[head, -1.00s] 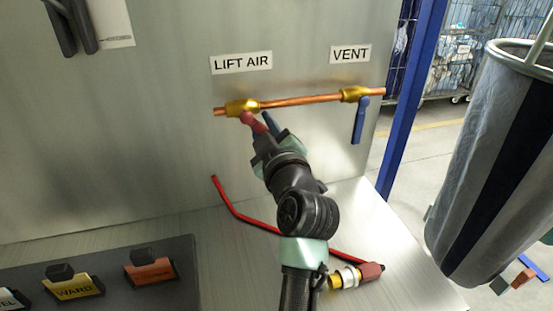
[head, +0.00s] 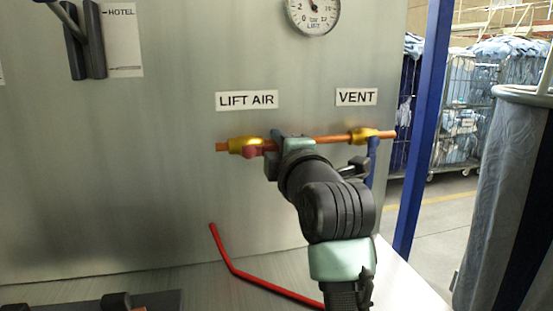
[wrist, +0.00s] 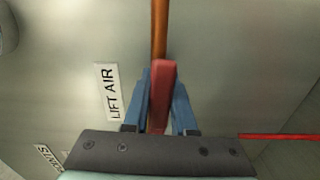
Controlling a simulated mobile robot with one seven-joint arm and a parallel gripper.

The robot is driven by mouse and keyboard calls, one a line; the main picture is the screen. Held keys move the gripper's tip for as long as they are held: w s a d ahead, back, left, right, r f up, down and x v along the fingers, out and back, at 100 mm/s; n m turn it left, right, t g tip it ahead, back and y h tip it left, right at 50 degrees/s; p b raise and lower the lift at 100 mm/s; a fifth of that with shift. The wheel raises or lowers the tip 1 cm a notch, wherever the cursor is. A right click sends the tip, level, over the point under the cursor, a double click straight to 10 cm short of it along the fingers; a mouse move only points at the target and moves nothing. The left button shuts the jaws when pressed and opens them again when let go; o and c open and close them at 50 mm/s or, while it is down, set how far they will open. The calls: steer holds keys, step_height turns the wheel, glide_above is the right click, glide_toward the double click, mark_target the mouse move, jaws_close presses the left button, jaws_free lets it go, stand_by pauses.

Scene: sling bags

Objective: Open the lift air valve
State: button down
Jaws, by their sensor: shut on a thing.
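The LIFT AIR valve is a brass body (head: 246,146) on a horizontal copper pipe (head: 330,139), under the LIFT AIR label (head: 247,100). Its red handle (head: 250,153) shows only at its root in the head view; my gripper hides the rest. In the wrist view the red handle (wrist: 162,85) lies about in line with the copper pipe (wrist: 159,30). My gripper (head: 277,140) is just right of the valve, at the pipe. Its blue fingers (wrist: 160,95) are shut on the handle, one on each side. The valve body is hidden in the wrist view.
The VENT valve (head: 364,135) with its blue handle (head: 372,160) hanging down is right of my gripper. A gauge (head: 314,14) is above. A red hose (head: 245,275) lies below. A blue post (head: 424,120) and a hanging bag (head: 500,200) are at the right.

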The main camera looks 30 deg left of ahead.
steer(key=shift+r+n, duration=0.25)
steer(key=shift+n, duration=0.15)
steer(key=c, duration=0.7)
jaws_free()
steer(key=b+v, duration=0.1)
steer(key=v, duration=1.2)
